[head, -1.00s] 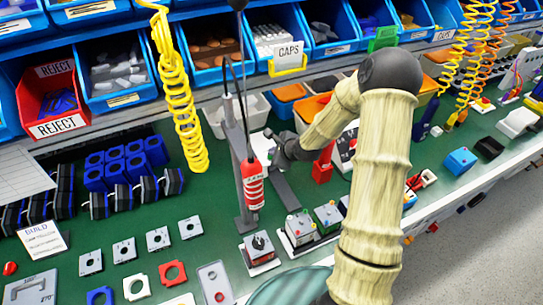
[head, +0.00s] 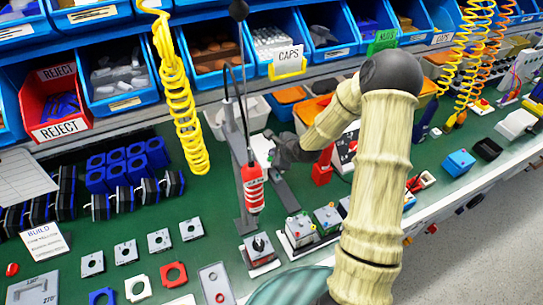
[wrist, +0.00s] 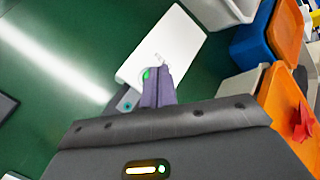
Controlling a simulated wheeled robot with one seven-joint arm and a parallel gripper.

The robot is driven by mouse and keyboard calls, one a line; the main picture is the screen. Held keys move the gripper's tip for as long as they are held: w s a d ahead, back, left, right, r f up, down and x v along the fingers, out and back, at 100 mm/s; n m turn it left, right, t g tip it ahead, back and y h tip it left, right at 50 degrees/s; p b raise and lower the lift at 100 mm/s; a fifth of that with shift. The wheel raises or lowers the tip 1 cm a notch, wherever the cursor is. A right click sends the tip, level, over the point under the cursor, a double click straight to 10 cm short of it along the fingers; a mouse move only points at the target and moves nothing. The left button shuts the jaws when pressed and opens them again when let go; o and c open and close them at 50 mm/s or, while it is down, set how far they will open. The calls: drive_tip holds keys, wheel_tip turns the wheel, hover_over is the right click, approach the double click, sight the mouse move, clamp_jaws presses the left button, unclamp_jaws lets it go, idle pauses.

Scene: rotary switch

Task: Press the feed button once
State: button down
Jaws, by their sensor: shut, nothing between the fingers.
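A white panel (wrist: 178,40) lies on the green bench in the wrist view. A small round green button (wrist: 146,74) sits near its lower end, partly covered by my gripper's fingers. I cannot read any label that would confirm it as the feed button. My gripper (wrist: 160,72) is shut and empty, its fingertips beside the green button in the picture; whether they touch it I cannot tell. In the head view my gripper (head: 270,146) is small and dark at the back of the bench, with a sliver of the white panel (head: 261,151) beside it.
Orange-and-blue bins (wrist: 275,45) stand close on the right in the wrist view. In the head view a red tool (head: 253,187) hangs by a stand left of my arm. Small switch boxes (head: 299,229) stand in front. Open green bench lies left in the wrist view.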

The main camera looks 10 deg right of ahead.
drive_tip(key=shift+r, duration=0.3)
wheel_tip(320, 180, up, 5)
drive_tip(key=p, duration=0.5)
idle(0.9)
